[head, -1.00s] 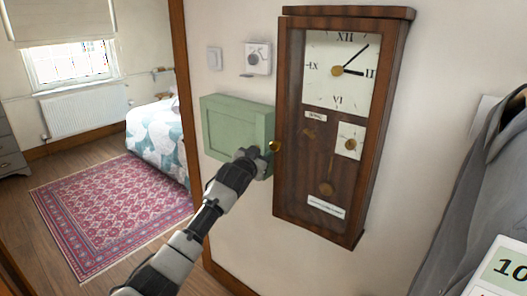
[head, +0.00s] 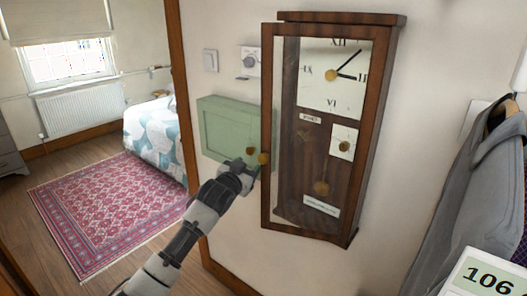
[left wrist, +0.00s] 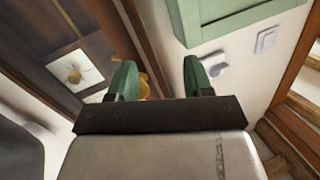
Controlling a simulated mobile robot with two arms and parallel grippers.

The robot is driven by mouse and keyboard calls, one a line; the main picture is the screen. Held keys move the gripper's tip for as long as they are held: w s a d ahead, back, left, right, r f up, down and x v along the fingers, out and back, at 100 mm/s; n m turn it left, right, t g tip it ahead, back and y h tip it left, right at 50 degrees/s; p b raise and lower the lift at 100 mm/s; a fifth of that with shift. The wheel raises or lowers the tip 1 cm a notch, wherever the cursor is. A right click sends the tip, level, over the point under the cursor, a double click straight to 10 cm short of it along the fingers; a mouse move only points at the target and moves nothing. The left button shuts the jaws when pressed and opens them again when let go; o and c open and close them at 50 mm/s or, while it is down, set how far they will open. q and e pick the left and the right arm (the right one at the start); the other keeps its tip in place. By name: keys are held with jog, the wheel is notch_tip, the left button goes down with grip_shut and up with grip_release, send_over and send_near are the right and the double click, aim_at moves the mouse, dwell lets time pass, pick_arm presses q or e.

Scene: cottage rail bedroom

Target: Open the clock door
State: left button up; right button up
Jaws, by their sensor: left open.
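The wall clock (head: 375,120) has a dark wooden case, a white dial and a glazed door (head: 267,100). The door stands ajar, its left edge swung out from the case. A brass knob (head: 263,159) sits on that left edge. My left gripper (head: 246,167) is just left of and below the knob, in front of the green box. In the left wrist view its two green fingers (left wrist: 160,80) are apart with nothing between them. The knob (left wrist: 145,86) shows there beside the left finger, partly hidden by it. My right gripper is out of view.
A green wall box (head: 225,125) hangs left of the clock, close behind my gripper; a second brass knob (head: 250,151) shows in front of it. Switches (head: 210,60) are above. A grey jacket (head: 460,190) hangs at right. A doorway opens left.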

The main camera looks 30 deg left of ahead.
pick_arm(q)
jog(key=s, duration=0.1)
jog(key=s+d+r+p, duration=0.1)
jog(key=s, duration=0.3)
jog(key=shift+d+r+p, duration=0.2)
jog(key=shift+r+p, duration=0.1)
jog(key=shift+p, duration=0.1)
dwell(0.4)
jog(key=shift+s, duration=0.1)
jog(key=s+d+b, duration=0.2)
jog(key=s+b, duration=0.2)
jog(key=s, duration=0.6)
jog(key=shift+s+f, duration=0.3)
jog(key=shift+s, duration=0.05)
